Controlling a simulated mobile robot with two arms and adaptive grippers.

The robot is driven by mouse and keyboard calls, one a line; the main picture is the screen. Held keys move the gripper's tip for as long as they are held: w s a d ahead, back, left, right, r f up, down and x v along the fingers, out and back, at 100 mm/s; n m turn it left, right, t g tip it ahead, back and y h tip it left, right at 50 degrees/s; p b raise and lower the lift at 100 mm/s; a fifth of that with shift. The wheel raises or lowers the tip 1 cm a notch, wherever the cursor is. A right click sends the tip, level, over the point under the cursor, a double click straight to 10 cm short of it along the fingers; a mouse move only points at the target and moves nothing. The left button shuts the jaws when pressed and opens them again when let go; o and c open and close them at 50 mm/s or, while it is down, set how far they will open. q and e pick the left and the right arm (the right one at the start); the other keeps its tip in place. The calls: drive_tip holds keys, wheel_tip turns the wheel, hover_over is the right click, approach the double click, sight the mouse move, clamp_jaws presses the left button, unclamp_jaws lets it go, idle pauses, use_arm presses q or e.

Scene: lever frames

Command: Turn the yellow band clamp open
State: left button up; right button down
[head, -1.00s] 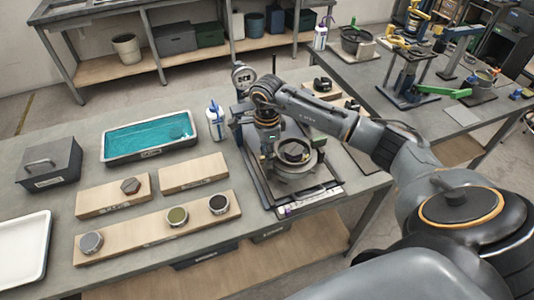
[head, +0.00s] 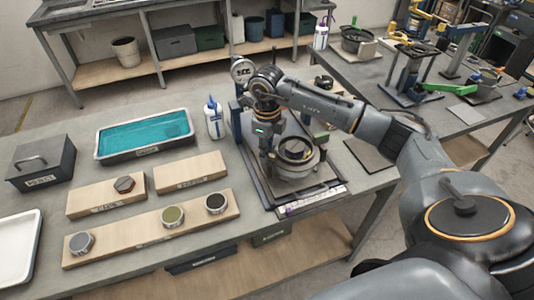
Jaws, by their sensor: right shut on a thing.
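A round grey fixture (head: 293,166) with a dark, open-topped ring stands on a dark base plate at the right end of the near bench. My right gripper (head: 268,150) points down at the left side of this fixture. It is shut on a small part there, which the fingers mostly hide. I cannot make out the yellow band of the clamp from here. A dial gauge (head: 242,69) on a post stands behind the gripper. My left gripper is not in view.
Wooden boards (head: 118,244) with several round pieces lie in front, beside a dark lidded box (head: 40,163). Another bench (head: 420,118) with tools stands at right.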

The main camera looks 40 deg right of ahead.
drive_tip(key=m+b, duration=0.1)
drive_tip(key=m, duration=0.3)
drive_tip(key=shift+m, duration=0.3)
drive_tip(key=shift+m+b, duration=0.5)
drive_tip(key=shift+m, duration=1.4)
drive_tip(key=c, duration=1.3)
unclamp_jaws()
drive_tip(key=shift+r, duration=4.05)
